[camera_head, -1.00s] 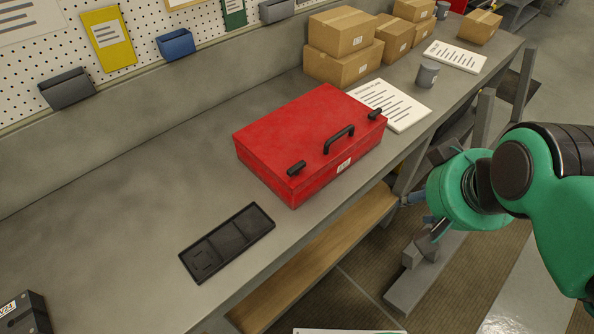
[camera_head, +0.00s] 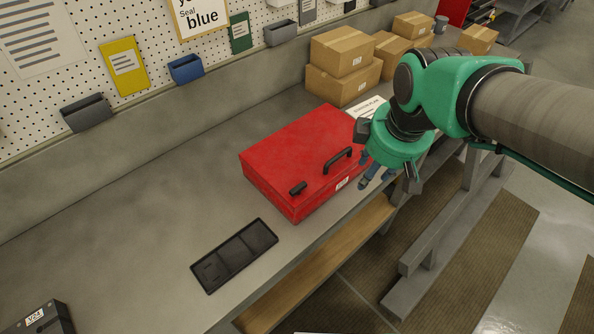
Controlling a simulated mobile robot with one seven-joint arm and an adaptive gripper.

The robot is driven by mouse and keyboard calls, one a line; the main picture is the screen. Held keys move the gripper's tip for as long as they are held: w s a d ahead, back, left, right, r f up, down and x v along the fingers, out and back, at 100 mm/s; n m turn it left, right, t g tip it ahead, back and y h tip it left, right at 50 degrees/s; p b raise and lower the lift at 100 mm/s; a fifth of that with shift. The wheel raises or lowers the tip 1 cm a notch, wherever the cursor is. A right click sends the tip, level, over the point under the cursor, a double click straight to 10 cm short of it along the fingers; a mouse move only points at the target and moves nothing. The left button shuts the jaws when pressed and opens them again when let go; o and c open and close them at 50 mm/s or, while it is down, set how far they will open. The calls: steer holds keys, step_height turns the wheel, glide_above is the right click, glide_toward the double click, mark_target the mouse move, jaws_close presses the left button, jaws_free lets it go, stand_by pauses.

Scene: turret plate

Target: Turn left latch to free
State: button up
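The red case (camera_head: 290,150) lies closed on the grey workbench. Its left latch (camera_head: 298,188) is a small black bar at the left of the front top edge, in clear view. A black carry handle (camera_head: 338,160) stands to the right of that latch. The right latch is hidden behind my gripper. My gripper (camera_head: 386,167) is at the case's right front corner, to the right of the handle and well apart from the left latch. Its dark fingers are spread wide with nothing seen between them. I cannot tell whether it touches the case.
A black compartment tray (camera_head: 235,256) lies in front of the case on the left. Cardboard boxes (camera_head: 343,82) and a white sheet (camera_head: 366,107) are behind it. A dark box (camera_head: 40,318) is at the lower left. The bench left of the case is clear.

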steer(key=w+a+n+g+p, duration=0.2)
steer(key=w+a+n+p, duration=0.3)
steer(key=w+a+n, duration=0.15)
steer(key=n+g+p, duration=0.1)
steer(key=n+p, duration=0.6)
steer(key=n, duration=0.3)
glide_above(297, 186)
step_height(297, 186, down, 3)
steer(key=shift+f+m+h, duration=0.2)
steer(key=shift+m+h, duration=0.05)
steer(key=shift+h, duration=0.05)
step_height(297, 186, down, 14)
steer(key=shift+r, duration=0.15)
jaws_close()
